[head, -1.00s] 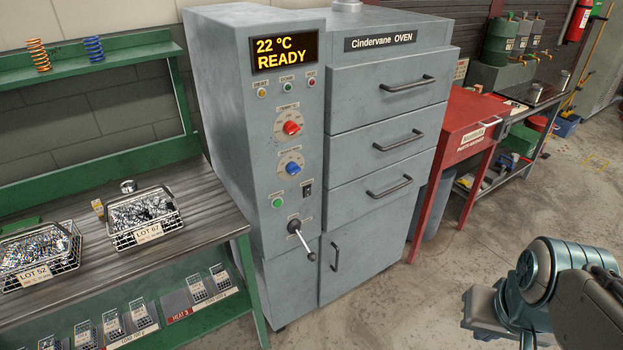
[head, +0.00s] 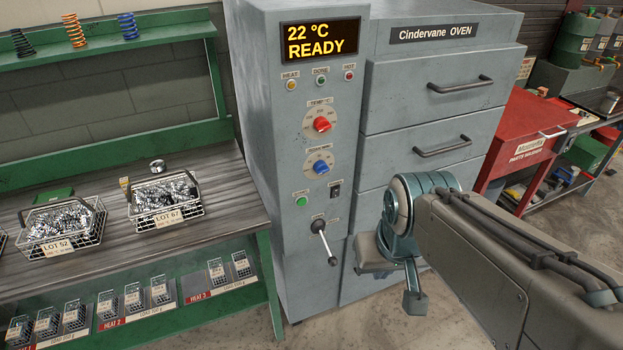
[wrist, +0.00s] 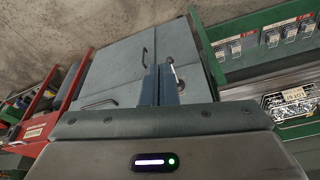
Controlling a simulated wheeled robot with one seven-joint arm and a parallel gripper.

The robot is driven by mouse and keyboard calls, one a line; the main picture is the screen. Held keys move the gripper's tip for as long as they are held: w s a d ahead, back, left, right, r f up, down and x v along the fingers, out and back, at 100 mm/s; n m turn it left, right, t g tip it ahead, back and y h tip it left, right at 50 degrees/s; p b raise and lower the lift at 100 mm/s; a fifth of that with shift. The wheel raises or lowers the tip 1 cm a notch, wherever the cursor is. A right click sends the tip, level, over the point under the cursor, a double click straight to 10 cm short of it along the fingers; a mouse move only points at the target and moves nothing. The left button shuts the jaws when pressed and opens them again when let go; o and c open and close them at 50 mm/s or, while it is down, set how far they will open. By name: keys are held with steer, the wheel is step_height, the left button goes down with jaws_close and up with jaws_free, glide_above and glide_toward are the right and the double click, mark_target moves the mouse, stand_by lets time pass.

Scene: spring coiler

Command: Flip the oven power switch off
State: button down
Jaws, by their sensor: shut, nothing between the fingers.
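The grey Cindervane oven (head: 440,110) stands in the middle of the head view, its display (head: 320,38) lit with "22 °C READY". A small black rocker switch (head: 335,190) sits on the front panel below the blue knob, right of a green button. Its small label is unreadable and I cannot tell which way it is tipped. My gripper (wrist: 159,70) shows in the wrist view with its fingers together and empty, pointing toward the oven front. It looks apart from the panel. The switch cannot be made out in the wrist view.
A lever with a pale handle (head: 322,240) sticks out below the switch. A red knob (head: 321,124) and blue knob (head: 320,168) are above. Left is a green bench (head: 235,215) with wire baskets (head: 166,216); right is a red parts washer (head: 520,140).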

steer(key=shift+s+d, duration=0.1)
steer(key=w+d+f+n+t+h+b, duration=0.1)
steer(key=w+d+f+n+t+b, duration=0.25)
steer(key=w+f+b, duration=0.4)
steer(key=w+d+f+n+t+h+b, duration=0.1)
steer(key=w+d+f+n+t+b, duration=0.3)
steer(key=w+b, duration=0.55)
steer(key=w+a+f+n+t+y+b, duration=0.3)
steer(key=w+f+n+t+y+b, duration=0.4)
steer(key=n+b, duration=0.7)
steer(key=shift+f+t+y+b, duration=0.5)
steer(key=shift+f+b, duration=0.4)
steer(key=shift+b, duration=0.2)
steer(key=shift+w+a+r, duration=0.1)
steer(key=shift+w, duration=0.05)
